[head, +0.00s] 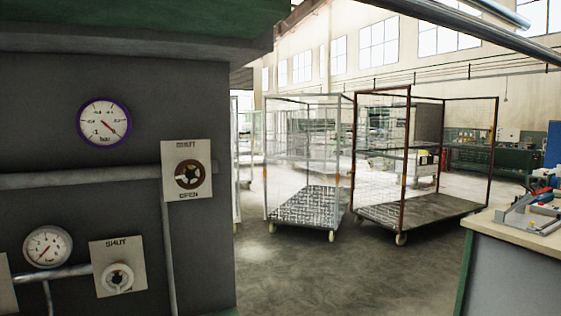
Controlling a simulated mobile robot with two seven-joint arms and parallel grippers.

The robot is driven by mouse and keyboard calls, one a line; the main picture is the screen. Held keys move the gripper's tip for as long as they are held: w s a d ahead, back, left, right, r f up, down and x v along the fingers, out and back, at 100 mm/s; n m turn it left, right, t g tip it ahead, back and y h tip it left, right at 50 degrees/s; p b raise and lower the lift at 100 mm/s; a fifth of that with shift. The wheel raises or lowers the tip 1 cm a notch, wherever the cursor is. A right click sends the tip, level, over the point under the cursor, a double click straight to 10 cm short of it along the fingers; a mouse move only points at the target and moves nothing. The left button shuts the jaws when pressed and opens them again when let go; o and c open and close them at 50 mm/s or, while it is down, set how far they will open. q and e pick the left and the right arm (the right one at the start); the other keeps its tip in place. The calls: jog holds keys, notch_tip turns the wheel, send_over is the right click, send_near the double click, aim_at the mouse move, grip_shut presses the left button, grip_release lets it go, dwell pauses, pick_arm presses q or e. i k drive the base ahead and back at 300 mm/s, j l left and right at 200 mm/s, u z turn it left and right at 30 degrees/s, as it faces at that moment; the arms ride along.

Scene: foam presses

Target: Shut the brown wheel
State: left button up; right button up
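The brown wheel (189,174) is a small spoked handwheel on a pale square plate (203,152) at the right side of the dark machine panel. The plate reads SHUT above the wheel and OPEN below it. I cannot tell for certain which way the wheel is turned. A pipe runs into the plate from the left and another goes down from it. A purple-rimmed gauge (104,121) sits up and left of the wheel. Neither of my grippers is in the head view.
A white wheel (117,279) on a second plate and a white-rimmed gauge (47,247) sit lower left. Wire cage trolleys (425,211) stand on the right beyond clear floor (340,268). A workbench (515,232) with tools is at the right edge.

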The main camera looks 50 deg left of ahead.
aim_at(191, 174)
jog(key=i+l+u, duration=0.2)
jog(key=i+u, duration=0.2)
jog(key=i+l+u, duration=0.4)
jog(key=i, duration=0.2)
jog(key=i+u, duration=0.1)
jog(key=u, duration=0.35)
jog(key=i+u, duration=0.1)
jog(key=u, duration=0.3)
jog(key=l+u, duration=0.1)
jog(key=u, duration=0.35)
jog(key=i+l+u, duration=0.1)
jog(key=u, duration=0.35)
jog(key=i, duration=0.05)
